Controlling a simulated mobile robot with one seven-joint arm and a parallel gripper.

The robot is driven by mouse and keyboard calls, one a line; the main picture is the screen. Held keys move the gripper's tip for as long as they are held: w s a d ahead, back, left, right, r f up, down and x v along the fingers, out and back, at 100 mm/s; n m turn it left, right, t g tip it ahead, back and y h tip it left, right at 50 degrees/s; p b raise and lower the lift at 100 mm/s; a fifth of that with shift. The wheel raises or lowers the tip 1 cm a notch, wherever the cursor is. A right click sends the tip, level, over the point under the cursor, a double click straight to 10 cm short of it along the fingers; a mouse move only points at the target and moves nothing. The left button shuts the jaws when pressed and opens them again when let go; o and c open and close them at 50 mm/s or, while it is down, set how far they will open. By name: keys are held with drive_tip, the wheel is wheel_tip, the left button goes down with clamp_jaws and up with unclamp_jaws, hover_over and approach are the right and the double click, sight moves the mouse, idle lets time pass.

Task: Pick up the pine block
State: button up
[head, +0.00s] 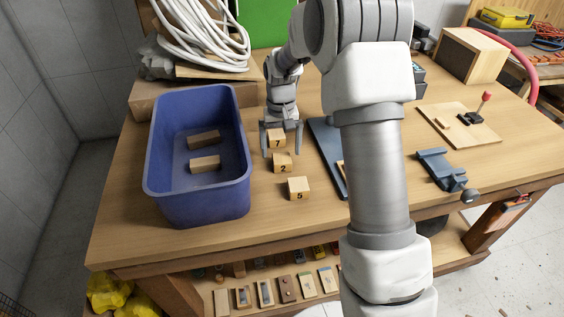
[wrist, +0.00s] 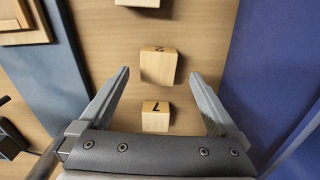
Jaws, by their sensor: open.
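Several pale wooden blocks are in view, and I cannot tell which is called the pine block. Block 7 (head: 277,139), block 2 (head: 282,163) and block 5 (head: 298,188) stand in a row on the bench. My gripper (head: 281,152) is open and empty, pointing down around the far end of the row. In the wrist view my fingertips (wrist: 161,74) lie left and right of block 2 (wrist: 158,66), apart from it. Block 7 (wrist: 155,117) shows nearer the palm, and block 5 (wrist: 138,3) is cut off by the top edge.
A blue bin (head: 167,204) left of the row holds two wooden blocks (head: 205,163). A blue-grey tray (head: 326,148) lies to the right, partly hidden by my arm. A vise (head: 440,170) and a board with a red-knobbed lever (head: 470,133) are further right. A coiled hose (head: 205,40) is behind.

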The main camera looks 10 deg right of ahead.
wheel_tip(320, 180, down, 4)
drive_tip(key=shift+d+f, duration=0.1)
drive_tip(key=shift+d, duration=0.05)
drive_tip(key=c, duration=1.4)
wheel_tip(320, 180, up, 11)
drive_tip(key=p, duration=0.1)
drive_tip(key=shift+c, duration=0.2)
wheel_tip(320, 180, up, 5)
drive_tip(key=p, duration=0.4)
hover_over(282, 158)
